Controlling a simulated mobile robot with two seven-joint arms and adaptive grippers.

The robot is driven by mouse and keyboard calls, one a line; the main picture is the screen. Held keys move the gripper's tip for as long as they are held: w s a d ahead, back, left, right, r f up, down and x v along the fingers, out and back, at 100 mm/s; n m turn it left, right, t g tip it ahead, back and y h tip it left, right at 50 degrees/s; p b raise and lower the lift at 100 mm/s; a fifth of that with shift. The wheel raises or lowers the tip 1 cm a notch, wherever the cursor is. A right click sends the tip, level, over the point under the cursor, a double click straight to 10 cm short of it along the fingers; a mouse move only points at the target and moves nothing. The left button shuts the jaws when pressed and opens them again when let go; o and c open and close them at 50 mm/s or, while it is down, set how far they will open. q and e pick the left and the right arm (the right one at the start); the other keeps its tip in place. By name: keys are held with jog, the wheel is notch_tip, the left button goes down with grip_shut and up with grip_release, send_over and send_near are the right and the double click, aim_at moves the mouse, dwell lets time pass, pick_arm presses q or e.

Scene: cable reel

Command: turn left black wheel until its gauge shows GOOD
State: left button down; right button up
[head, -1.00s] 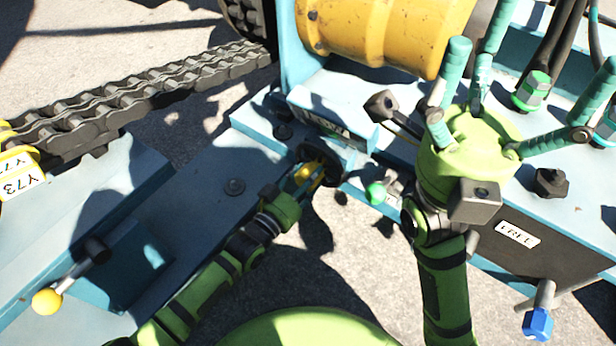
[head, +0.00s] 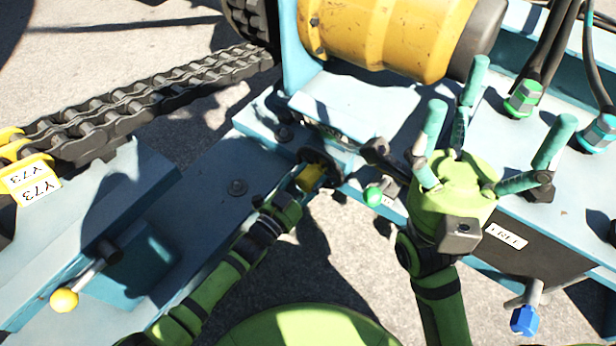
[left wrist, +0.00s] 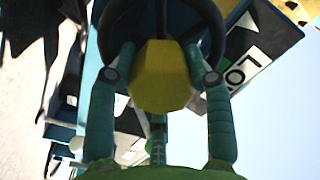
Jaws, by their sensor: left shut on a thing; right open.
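The left black wheel (head: 333,165) is a small dark ring on the side of the blue machine, with a yellow hub (head: 312,178). My left gripper (head: 305,185) is shut on the yellow hub. A white gauge plate (left wrist: 238,70) beside the wheel shows letters like "LO" and a green patch; the rest is hidden, and I cannot read a pointer. My right gripper (head: 488,125) is open and empty, fingers up, above the machine's right part.
A yellow drum (head: 385,35) lies behind the wheel. A heavy chain (head: 140,95) runs at the left. A yellow-knobbed lever (head: 65,299), a green knob (head: 373,196) and a blue knob (head: 524,320) stick out. A "FREE" label (head: 505,236) is at the right. Cables rise at the far right.

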pick_arm(q)
jog(key=shift+d+r+m, duration=0.35)
jog(key=shift+r+m, duration=0.3)
jog(key=shift+m, duration=0.05)
jog(key=shift+d+h, duration=0.1)
jog(key=shift+h, duration=0.2)
jog(key=c, duration=0.5)
grip_release()
jog(key=shift+c, duration=0.2)
jog(key=shift+f, duration=0.15)
jog(key=shift+f, duration=0.15)
jog(key=shift+s+a, duration=0.15)
jog(key=shift+a, duration=0.1)
jog(key=shift+s+a, duration=0.15)
jog(key=shift+s, duration=0.05)
jog(key=v, duration=1.1)
jog(key=shift+s, duration=0.25)
